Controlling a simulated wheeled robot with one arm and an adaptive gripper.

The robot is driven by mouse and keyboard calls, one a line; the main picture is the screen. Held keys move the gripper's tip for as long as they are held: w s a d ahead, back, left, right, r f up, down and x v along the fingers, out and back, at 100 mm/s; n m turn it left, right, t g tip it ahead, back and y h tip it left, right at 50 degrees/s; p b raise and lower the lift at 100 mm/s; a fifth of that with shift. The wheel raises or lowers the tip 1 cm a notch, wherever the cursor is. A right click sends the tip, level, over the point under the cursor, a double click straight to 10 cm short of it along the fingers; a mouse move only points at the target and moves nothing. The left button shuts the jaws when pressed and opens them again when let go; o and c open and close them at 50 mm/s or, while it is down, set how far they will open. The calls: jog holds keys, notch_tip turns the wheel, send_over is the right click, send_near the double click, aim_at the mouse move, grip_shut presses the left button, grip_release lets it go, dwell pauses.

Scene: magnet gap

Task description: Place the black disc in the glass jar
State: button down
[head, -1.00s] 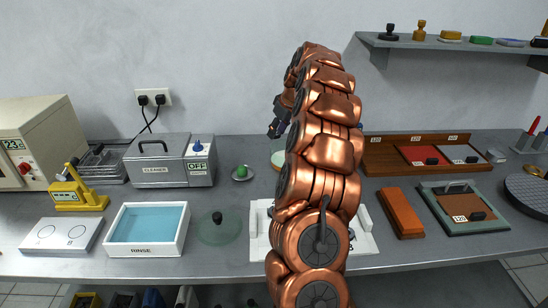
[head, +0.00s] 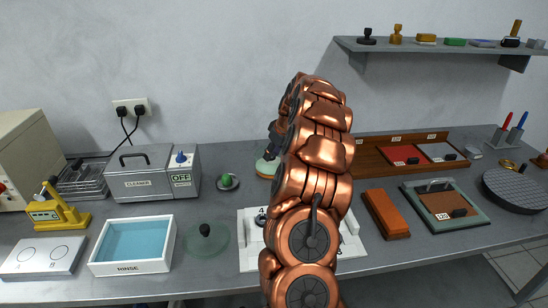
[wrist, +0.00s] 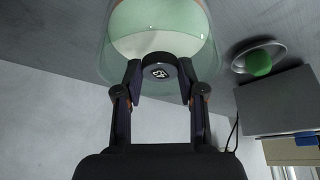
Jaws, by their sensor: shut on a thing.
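The black disc (wrist: 160,72) has a small white marking on its face. My gripper (wrist: 158,75) is shut on it, with one finger on each side. The glass jar (wrist: 112,48) is clear with a pale green inside, and the disc overlaps its near rim in the wrist view. I cannot tell whether the disc is above the opening or just within it. In the head view the jar (head: 263,168) stands at the back of the bench, partly hidden by my arm. My gripper (head: 272,145) shows dark above it there; the disc is hidden.
A glass lid with a black knob (head: 206,243) lies in front. A small dish with a green thing (head: 227,181) stands left of the jar, near the cleaner box (head: 140,185). A blue rinse tray (head: 98,262), a white plate (head: 250,258) and an orange block (head: 386,213) lie nearer.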

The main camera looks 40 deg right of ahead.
aim_at(274, 157)
jog(key=shift+f, duration=1.35)
jog(key=shift+f, duration=0.2)
jog(key=c, duration=0.7)
grip_release()
